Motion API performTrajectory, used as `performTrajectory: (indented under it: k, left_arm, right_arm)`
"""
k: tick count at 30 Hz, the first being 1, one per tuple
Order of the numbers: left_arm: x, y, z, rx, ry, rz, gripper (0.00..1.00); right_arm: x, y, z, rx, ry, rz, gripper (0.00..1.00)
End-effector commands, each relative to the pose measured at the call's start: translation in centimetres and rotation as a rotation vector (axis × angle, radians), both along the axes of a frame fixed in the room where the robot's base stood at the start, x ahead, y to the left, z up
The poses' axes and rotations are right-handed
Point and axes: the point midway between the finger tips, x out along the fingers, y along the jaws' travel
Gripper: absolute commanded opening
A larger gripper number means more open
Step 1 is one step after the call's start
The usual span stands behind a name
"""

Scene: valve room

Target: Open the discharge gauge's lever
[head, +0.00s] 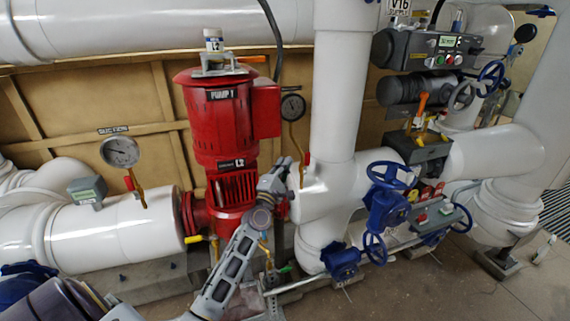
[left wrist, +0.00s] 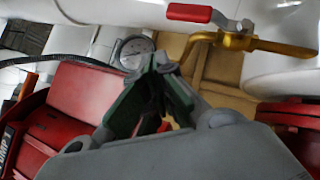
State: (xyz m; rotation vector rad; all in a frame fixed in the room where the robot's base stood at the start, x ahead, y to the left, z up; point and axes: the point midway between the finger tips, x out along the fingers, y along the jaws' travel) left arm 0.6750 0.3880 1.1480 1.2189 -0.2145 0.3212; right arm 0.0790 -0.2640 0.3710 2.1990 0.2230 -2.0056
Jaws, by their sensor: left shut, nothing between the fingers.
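The discharge gauge (head: 292,107) is a round dial on a thin brass tube, right of the red pump. Its lever (head: 307,158) has a small red handle low on that tube, beside the white pipe. In the left wrist view the lever's red handle (left wrist: 190,12) shows at the top, joined by a metal arm to the brass fitting (left wrist: 262,44); the gauge (left wrist: 133,50) is left of it. My left gripper (head: 287,162) is shut and empty, just left of the lever and apart from it. Its fingertips (left wrist: 160,64) point between gauge and fitting. My right gripper is out of view.
The red pump (head: 225,115) stands close behind my left arm. A suction gauge (head: 121,151) with its own lever (head: 129,182) is at the left. The white vertical pipe (head: 338,90) and blue handwheel valves (head: 391,176) are at the right. Open floor (head: 440,280) lies at the lower right.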

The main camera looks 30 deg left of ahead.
Motion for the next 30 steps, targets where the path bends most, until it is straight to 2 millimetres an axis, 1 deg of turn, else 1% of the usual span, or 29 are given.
performTrajectory:
  k: [5,21,25,30]
  left_arm:
    - [-1.4,-0.1,-0.1,0.0,0.0,0.001,0.0]
    - [-6.5,-0.5,-0.1,0.001,0.0,0.0,0.0]
    - [-7.4,-0.5,-0.1,0.0,0.0,0.001,0.0]
    - [-8.1,-0.6,0.0,0.0,-0.001,0.001,0.0]
  right_arm:
    - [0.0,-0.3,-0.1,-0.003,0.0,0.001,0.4]
    - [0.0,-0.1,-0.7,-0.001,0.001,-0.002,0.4]
    - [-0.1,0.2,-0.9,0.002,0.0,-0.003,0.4]
    - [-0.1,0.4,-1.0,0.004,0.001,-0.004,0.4]
